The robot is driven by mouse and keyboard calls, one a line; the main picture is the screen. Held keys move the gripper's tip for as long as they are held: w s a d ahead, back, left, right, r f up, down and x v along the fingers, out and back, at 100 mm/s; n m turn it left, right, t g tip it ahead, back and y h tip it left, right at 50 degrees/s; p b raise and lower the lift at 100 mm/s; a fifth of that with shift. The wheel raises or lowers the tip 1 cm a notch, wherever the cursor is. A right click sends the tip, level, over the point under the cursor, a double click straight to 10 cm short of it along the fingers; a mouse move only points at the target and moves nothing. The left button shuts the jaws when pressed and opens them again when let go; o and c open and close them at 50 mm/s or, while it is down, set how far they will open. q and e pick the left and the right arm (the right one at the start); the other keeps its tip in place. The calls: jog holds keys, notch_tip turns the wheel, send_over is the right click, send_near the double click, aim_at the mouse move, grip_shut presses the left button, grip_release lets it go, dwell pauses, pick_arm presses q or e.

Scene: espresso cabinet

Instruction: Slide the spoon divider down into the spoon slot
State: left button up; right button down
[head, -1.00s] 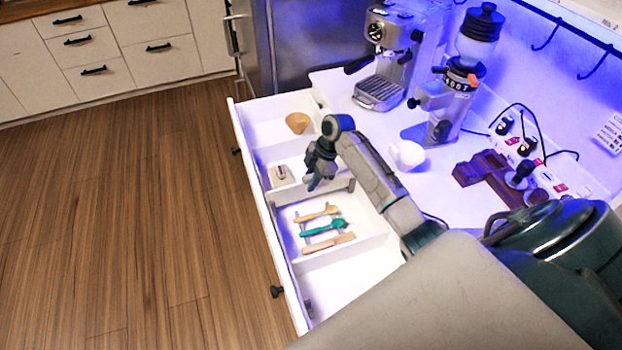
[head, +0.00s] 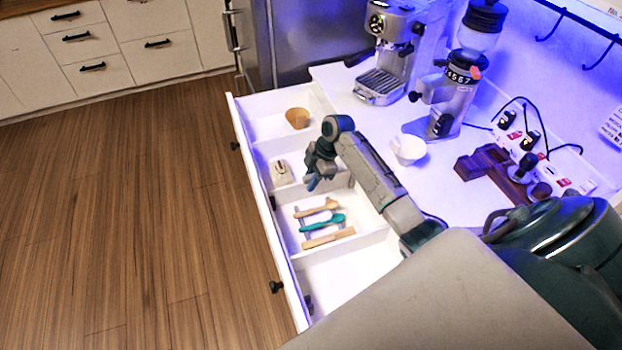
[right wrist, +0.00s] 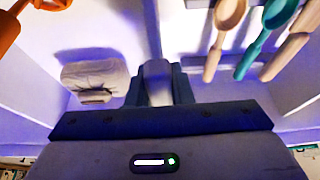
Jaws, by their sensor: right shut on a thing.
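My right gripper (head: 314,180) is over the open white drawer, between the spoon compartment and the compartment behind it. It is shut on the pale spoon divider (head: 338,183), which runs across the drawer; the divider also shows between the fingers in the right wrist view (right wrist: 158,85). A dark bracket (head: 351,180) shows near the divider's right end. The fingers hide the part they grip, and I cannot tell how deep the divider's lower edge sits. The wooden spoon (head: 318,211) and teal spoon (head: 323,224) lie in the compartment in front. My left gripper is not in view.
A pale wooden utensil (head: 328,239) lies beside the spoons. A white cup (head: 408,150), grinder (head: 460,85) and espresso machine (head: 390,60) stand on the counter. The nearest drawer compartment is largely clear.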

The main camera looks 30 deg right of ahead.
jog(key=c, duration=1.2)
grip_release()
jog(key=b+v, duration=0.3)
jog(key=v, duration=0.7)
jog(key=shift+d, duration=0.1)
jog(key=shift+r, duration=0.35)
